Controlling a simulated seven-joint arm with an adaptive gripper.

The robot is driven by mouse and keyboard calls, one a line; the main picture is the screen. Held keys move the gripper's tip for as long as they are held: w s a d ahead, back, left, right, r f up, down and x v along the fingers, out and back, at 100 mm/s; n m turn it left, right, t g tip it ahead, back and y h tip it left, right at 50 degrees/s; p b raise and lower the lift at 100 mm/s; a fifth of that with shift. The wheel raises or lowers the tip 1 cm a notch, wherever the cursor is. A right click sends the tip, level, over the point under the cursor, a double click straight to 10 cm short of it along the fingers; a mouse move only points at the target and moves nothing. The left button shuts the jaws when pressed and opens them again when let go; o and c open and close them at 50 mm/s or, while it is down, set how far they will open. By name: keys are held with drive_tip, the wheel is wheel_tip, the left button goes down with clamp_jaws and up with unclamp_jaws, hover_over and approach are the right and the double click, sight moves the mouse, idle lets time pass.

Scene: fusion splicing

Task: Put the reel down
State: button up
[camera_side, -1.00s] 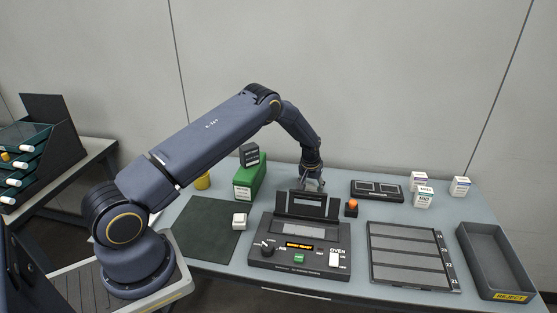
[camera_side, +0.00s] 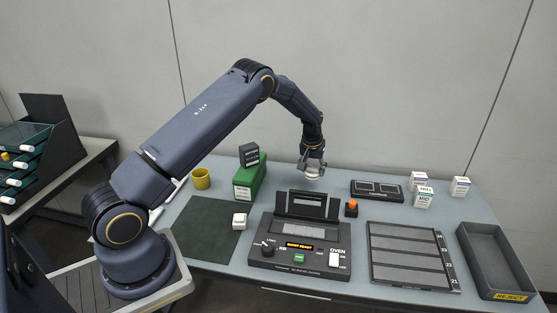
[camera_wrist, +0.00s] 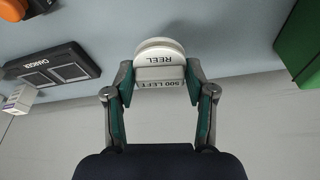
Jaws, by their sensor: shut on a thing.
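The reel (camera_wrist: 160,64) is a white spool with a flanged end, marked "REEL" and "500 LEFT". My gripper (camera_wrist: 160,88) is shut on it, with one finger on each side, in the wrist view. In the side view my gripper (camera_side: 313,167) is behind the oven, and the pale reel (camera_side: 312,172) shows small between its fingers. It appears to be held above the blue-grey table (camera_side: 225,187), though the height of the gap is hard to tell.
The black oven (camera_side: 300,262) stands in front of my gripper. A green box (camera_side: 250,180) with a dark box (camera_side: 249,155) on top stands to the left. The dark charger (camera_side: 376,191) and an orange-topped item (camera_side: 352,206) are to the right. Table between green box and charger looks clear.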

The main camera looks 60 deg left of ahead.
wheel_tip(320, 180, up, 13)
drive_tip(key=n+g+y, duration=0.1)
drive_tip(key=n, duration=0.5)
hover_over(210, 208)
drive_tip(key=f, duration=1.3)
drive_tip(key=d+f, duration=0.1)
drive_tip(key=f, duration=0.6)
drive_tip(key=shift+s+f, duration=0.15)
drive_tip(key=shift+s, duration=0.1)
drive_tip(key=o, duration=1.2)
drive_tip(key=shift+f, duration=0.15)
drive_tip(key=shift+c, duration=0.2)
